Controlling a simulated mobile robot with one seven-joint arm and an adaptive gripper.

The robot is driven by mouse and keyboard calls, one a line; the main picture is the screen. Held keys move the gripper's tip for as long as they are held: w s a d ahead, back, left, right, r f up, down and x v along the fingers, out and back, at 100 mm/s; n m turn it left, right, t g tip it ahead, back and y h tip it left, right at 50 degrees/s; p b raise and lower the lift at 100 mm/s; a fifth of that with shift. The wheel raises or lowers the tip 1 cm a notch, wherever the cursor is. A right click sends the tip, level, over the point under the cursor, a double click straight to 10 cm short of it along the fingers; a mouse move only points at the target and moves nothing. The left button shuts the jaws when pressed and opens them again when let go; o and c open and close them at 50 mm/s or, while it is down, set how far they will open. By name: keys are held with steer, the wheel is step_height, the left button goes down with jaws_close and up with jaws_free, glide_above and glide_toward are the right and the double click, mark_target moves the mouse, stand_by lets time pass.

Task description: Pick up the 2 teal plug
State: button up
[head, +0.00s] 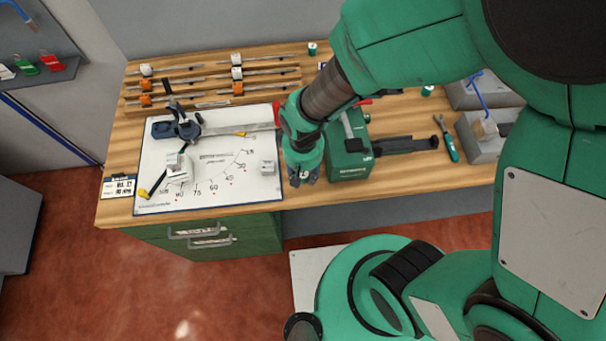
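Two small cylinders with teal on them may be the teal plugs, but they are too small to be sure. One small teal cylinder (312,48) stands at the back edge of the workbench. The other small teal cylinder (427,90) stands right of my arm, towards the back right. My gripper (302,181) points down near the bench's front edge, between the white board and the green box, well apart from both cylinders. A small pale patch shows at its fingertips. Whether it is a held object, and how far the fingers are apart, cannot be made out.
The white marked board (215,160) carries a blue clamp tool (180,130) and small grey blocks. A wooden rack (215,88) with rods stands behind it. A green box (348,160) stands close right of my gripper. Grey bins (482,143) stand at the right.

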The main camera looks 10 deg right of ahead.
mark_target(304, 174)
jaws_close()
steer(key=shift+r, duration=0.1)
steer(key=shift+r, duration=0.4)
steer(key=r, duration=0.1)
steer(key=r+p, duration=0.1)
steer(key=shift+s+d+r, duration=0.1)
steer(key=shift+s+r, duration=0.1)
steer(key=shift+r, duration=0.2)
steer(key=s+d+p, duration=0.1)
steer(key=s+d, duration=0.2)
steer(key=s, duration=0.4)
steer(key=s+d+r+p, duration=0.1)
steer(key=s+d, duration=0.2)
steer(key=s, duration=0.4)
steer(key=shift+s, duration=0.2)
steer(key=shift+r, duration=0.1)
